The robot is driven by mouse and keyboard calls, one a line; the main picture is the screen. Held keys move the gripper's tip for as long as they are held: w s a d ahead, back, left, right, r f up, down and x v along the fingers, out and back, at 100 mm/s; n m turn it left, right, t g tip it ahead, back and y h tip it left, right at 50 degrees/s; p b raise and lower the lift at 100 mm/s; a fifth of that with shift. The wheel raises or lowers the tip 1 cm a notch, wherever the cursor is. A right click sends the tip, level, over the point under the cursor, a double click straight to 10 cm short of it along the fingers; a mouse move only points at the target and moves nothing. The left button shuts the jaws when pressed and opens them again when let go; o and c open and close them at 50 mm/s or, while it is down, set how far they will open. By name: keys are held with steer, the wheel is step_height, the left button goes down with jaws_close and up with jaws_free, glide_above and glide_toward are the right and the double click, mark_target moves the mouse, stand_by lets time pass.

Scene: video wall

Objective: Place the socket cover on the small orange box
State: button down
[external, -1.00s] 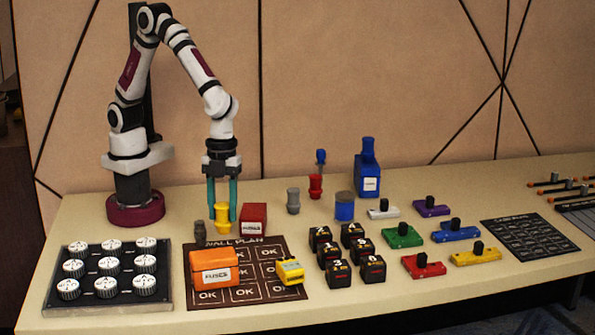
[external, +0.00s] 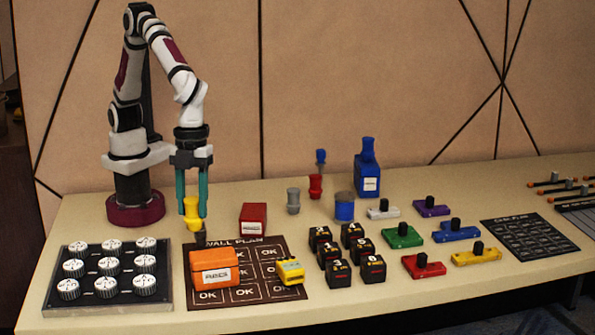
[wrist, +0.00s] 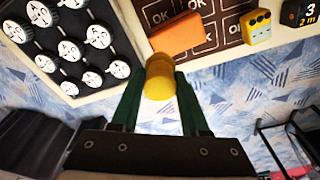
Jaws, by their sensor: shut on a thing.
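My gripper (external: 193,212) is shut on a yellow spool-shaped piece (external: 194,210), which hangs upright between the green fingers. Nothing readable marks this piece as the socket cover. It also shows in the wrist view (wrist: 160,80) at the fingertips. The small orange box (external: 214,268), with a white label, stands on the dark wall-plan mat (external: 252,294). In the external view the held piece is above and a little left of the box, apart from it. In the wrist view the orange box (wrist: 177,37) lies just beyond the piece.
A red box (external: 253,219) is to the right. A yellow block (external: 290,271) sits on the mat. A knob panel (external: 107,275) lies to the left. Several black number blocks stand farther right.

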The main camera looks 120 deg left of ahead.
steer(key=w+f, duration=0.1)
steer(key=f, duration=0.1)
steer(key=a+f, duration=0.1)
steer(key=f, duration=0.1)
steer(key=w+a+f, duration=0.1)
steer(key=f, duration=0.1)
steer(key=shift+w+a, duration=0.15)
steer(key=shift+w, duration=0.15)
steer(key=shift+f, duration=0.2)
steer(key=shift+c, duration=2)
jaws_free()
